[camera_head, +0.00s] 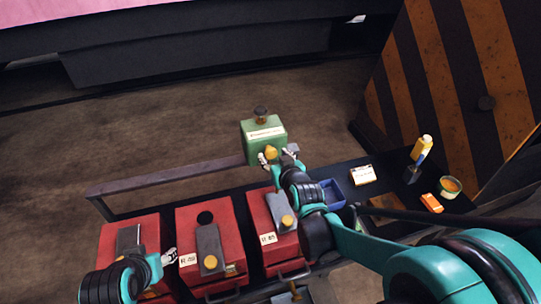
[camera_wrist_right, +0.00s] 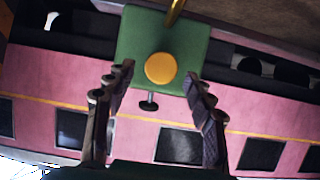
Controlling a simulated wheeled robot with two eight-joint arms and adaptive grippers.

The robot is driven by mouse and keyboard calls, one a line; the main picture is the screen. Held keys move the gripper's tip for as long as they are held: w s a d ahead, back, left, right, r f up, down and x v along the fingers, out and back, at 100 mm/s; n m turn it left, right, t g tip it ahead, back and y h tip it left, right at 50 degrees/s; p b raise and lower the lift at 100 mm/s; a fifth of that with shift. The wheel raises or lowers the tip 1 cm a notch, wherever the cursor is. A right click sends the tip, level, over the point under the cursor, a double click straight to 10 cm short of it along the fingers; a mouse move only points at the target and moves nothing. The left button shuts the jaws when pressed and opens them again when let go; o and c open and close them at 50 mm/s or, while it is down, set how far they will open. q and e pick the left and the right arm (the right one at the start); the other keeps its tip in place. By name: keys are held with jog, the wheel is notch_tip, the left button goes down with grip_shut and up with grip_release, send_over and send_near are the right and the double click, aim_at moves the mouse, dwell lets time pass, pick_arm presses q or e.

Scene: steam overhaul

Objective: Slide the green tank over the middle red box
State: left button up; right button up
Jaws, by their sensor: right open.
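The green tank (camera_head: 262,136) has a white label, a dark cap on top and a yellow knob on its front; it is at the far end of the red boxes, beyond the right one. My right gripper (camera_head: 278,154) is open at the tank's near face. In the right wrist view, its fingers (camera_wrist_right: 159,75) stand either side of the yellow knob (camera_wrist_right: 161,68) on the tank (camera_wrist_right: 140,35), with gaps showing. The middle red box (camera_head: 228,222) has a dark round spot and a grey plate on top. My left gripper (camera_head: 169,256) is low between the left and middle boxes; its jaws are unclear.
The left red box (camera_head: 147,228) and right red box (camera_head: 257,205) flank the middle one. A grey rail (camera_head: 165,178) runs behind them. A blue tray (camera_head: 333,195), a yellow bottle (camera_head: 421,149), an orange item (camera_head: 431,203) and a green tub (camera_head: 449,188) are on the dark bench at right.

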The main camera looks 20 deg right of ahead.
aim_at(271, 154)
jog(key=shift+b+x, duration=0.45)
jog(key=shift+x, duration=1.4)
jog(key=shift+a, duration=0.1)
jog(key=shift+c, duration=0.4)
grip_shut()
